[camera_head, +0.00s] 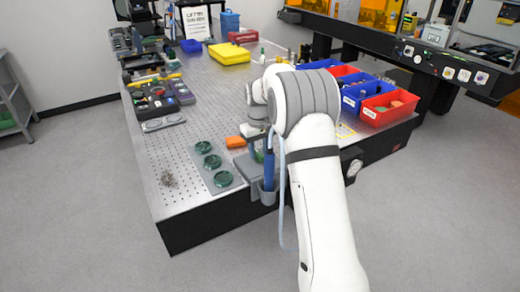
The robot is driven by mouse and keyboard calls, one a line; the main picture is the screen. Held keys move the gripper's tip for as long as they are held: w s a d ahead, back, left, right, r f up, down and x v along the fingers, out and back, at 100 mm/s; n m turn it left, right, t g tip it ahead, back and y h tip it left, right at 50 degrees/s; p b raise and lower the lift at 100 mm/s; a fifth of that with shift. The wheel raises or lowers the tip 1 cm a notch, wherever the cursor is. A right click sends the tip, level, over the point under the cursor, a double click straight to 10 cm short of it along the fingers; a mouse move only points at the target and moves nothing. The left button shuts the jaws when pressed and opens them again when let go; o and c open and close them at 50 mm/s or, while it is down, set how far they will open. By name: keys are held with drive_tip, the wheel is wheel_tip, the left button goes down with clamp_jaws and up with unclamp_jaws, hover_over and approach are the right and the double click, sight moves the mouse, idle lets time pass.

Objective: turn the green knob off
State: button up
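My white arm reaches up from the bottom right over the near edge of the perforated optical table (190,185). Its wrist hangs over the table, and my gripper (257,145) is small and partly hidden there; its fingers cannot be made out. I cannot pick out a green knob with certainty. Several small round knobs or dials (464,75) sit on the dark front panel of the bench at the right, too small to tell their settings. One round dial (353,168) is on the near table's front side, right of my arm. My gripper is apart from all of these.
A grey plate (222,181) with green round dishes (204,147) lies left of my gripper. A holder with a blue-handled tool (269,172) hangs at the table edge. Red bins (390,106) and blue bins (358,92) stand right of my arm. Grey floor (90,190) is clear at left.

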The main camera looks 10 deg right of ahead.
drive_tip(key=shift+f, duration=0.25)
clamp_jaws()
